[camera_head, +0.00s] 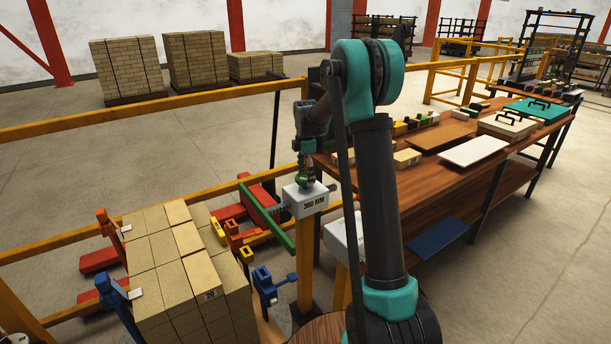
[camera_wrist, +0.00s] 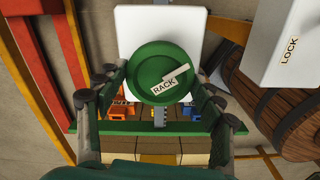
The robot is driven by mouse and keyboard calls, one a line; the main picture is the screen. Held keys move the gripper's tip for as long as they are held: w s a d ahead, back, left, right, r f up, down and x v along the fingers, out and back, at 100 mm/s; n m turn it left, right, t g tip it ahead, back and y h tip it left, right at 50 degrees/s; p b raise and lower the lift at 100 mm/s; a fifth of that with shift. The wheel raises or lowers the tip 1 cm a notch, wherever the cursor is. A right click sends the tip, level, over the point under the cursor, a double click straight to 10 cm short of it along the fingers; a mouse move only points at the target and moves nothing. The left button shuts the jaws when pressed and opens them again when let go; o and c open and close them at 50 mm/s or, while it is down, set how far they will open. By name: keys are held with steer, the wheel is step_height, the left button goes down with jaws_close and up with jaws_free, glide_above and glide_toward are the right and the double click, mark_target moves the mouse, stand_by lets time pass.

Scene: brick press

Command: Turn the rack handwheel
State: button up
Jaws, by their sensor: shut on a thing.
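The green round handwheel marked RACK (camera_wrist: 160,62) sits on a white box in the wrist view. My gripper (camera_wrist: 160,76) reaches down over it, with one finger on each side, and is shut on its rim. In the head view my gripper (camera_head: 304,178) is on top of the white box marked 360 MM (camera_head: 306,203), which stands on a yellow post. The handwheel is small there and partly hidden by my gripper.
A white box marked LOCK (camera_wrist: 290,45) stands at the right in the wrist view, above a wooden barrel (camera_wrist: 250,85). A brick stack (camera_head: 170,270) stands at the left. A green bar (camera_head: 266,218) joins the box side. A wooden workbench (camera_head: 420,190) is at the right. Yellow rails (camera_head: 180,102) run behind.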

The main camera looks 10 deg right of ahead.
steer(key=m, duration=1.1)
steer(key=shift+m, duration=0.4)
steer(key=m, duration=1.1)
steer(key=shift+m, duration=0.4)
steer(key=m, duration=1.1)
steer(key=shift+m, duration=0.4)
steer(key=m, duration=1.1)
steer(key=shift+m, duration=0.4)
